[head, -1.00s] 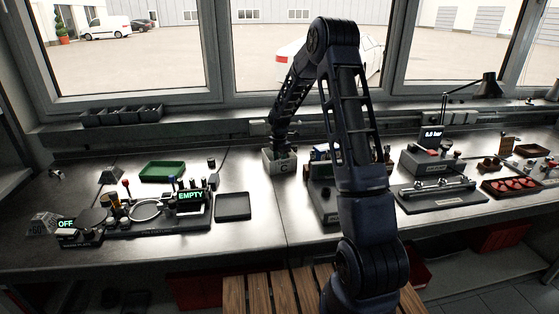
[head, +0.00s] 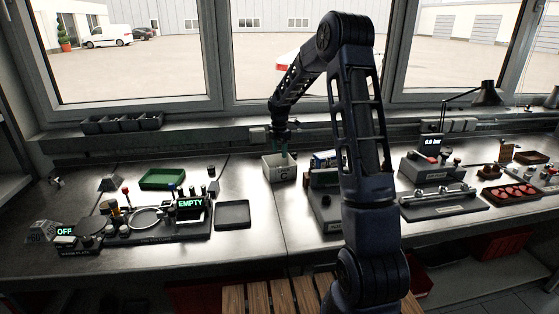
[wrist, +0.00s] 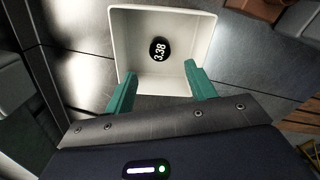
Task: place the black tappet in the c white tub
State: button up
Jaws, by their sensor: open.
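The white tub marked C (head: 283,174) stands on the bench near the middle of the head view. The wrist view looks down into the same white tub (wrist: 203,22). The black tappet (wrist: 159,50), a round dark piece marked 3.38, lies on the tub floor. My gripper (wrist: 163,85) is open, with its two green fingers spread apart over the near side of the tub and nothing between them. In the head view my gripper (head: 282,152) is just above the tub, and the tappet is hidden by the tub's wall.
A black fixture with a display reading EMPTY (head: 190,204), a dark tray (head: 233,215) and a green tray (head: 162,179) are to the left. A grey device with a pressure display (head: 432,143) stands to the right. Bare bench lies in front of the tub.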

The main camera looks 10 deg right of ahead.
jog(key=s+d+r+m+t, duration=0.1)
jog(key=s+d+r+m, duration=0.2)
jog(key=s+r+m, duration=0.55)
jog(key=s+d+r+m+t, duration=0.1)
jog(key=s+d+r+m, duration=0.2)
jog(key=s+r, duration=0.95)
jog(key=s+d+f+m+t, duration=0.1)
jog(key=s+m, duration=0.5)
jog(key=s, duration=0.6)
jog(key=s+d+m+t, duration=0.1)
jog(key=s+d+m, duration=0.2)
jog(key=s, duration=0.9)
jog(key=m, duration=0.3)
jog(key=shift+s+f+t, duration=0.15)
jog(key=shift+f+t, duration=0.15)
jog(key=shift+f, duration=0.05)
